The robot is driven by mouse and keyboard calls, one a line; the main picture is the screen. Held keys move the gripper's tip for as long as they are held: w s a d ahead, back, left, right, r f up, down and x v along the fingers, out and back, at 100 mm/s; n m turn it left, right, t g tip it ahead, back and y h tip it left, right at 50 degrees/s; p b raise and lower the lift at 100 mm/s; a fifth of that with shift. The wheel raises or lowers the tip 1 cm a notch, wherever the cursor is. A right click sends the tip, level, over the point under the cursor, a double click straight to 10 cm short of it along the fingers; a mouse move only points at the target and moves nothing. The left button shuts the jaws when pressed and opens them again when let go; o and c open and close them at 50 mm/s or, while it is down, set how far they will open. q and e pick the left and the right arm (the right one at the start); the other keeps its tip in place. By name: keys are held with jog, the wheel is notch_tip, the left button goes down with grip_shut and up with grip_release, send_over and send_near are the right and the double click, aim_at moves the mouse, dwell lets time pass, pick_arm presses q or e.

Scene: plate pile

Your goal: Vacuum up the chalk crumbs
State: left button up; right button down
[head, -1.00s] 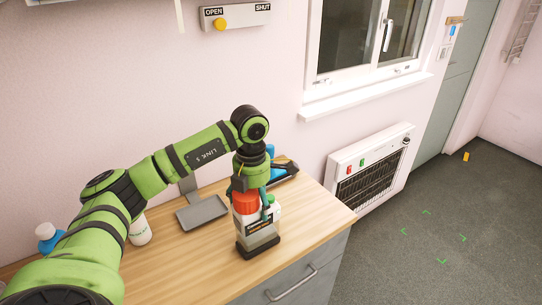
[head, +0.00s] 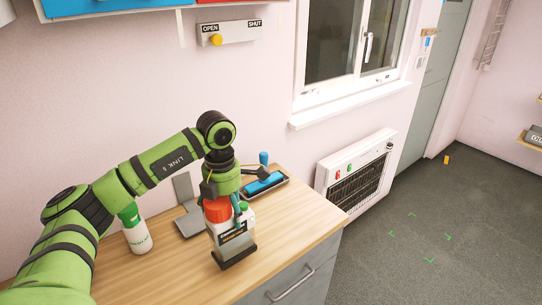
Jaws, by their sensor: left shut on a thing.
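My left gripper (head: 223,196) points down over the wooden worktop, shut on an upright container-like tool (head: 217,211). The tool has an orange-red upper part, a pale, see-through lower body with a dark label, and a dark foot close to or on the worktop; I cannot tell if they touch. It looks like a hand vacuum, though I cannot be sure. A white part with a green cap (head: 243,206) shows right behind it; I cannot tell if it is separate. I see no chalk crumbs. My right gripper is not in view.
The wooden worktop (head: 290,236) is clear right of the tool. A dark tray with a blue item (head: 263,183) lies behind. A grey stand (head: 187,220) is at left, and a white bottle with a green top (head: 136,236) is partly behind my arm. A heater (head: 357,172) hangs right.

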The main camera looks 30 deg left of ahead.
pick_arm(q)
jog(key=shift+w+d+r+p, duration=0.15)
jog(key=shift+r+p, duration=0.1)
jog(key=shift+r, duration=0.25)
jog(key=shift+w+d+r+p, duration=0.15)
jog(key=shift+r+p, duration=0.1)
jog(key=shift+r, duration=0.6)
jog(key=shift+s+a+r+p, duration=0.1)
jog(key=shift+r+p, duration=0.4)
jog(key=shift+r, duration=0.05)
jog(key=shift+s+a+r+p, duration=0.1)
jog(key=shift+r+p, duration=0.35)
jog(key=shift+r, duration=0.1)
jog(key=shift+d+r, duration=0.1)
jog(key=shift+r, duration=0.2)
jog(key=shift+w, duration=0.1)
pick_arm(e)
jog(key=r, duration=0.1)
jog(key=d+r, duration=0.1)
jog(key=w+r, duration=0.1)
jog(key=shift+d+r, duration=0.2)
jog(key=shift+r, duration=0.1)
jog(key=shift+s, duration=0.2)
pick_arm(q)
jog(key=shift+f, duration=0.1)
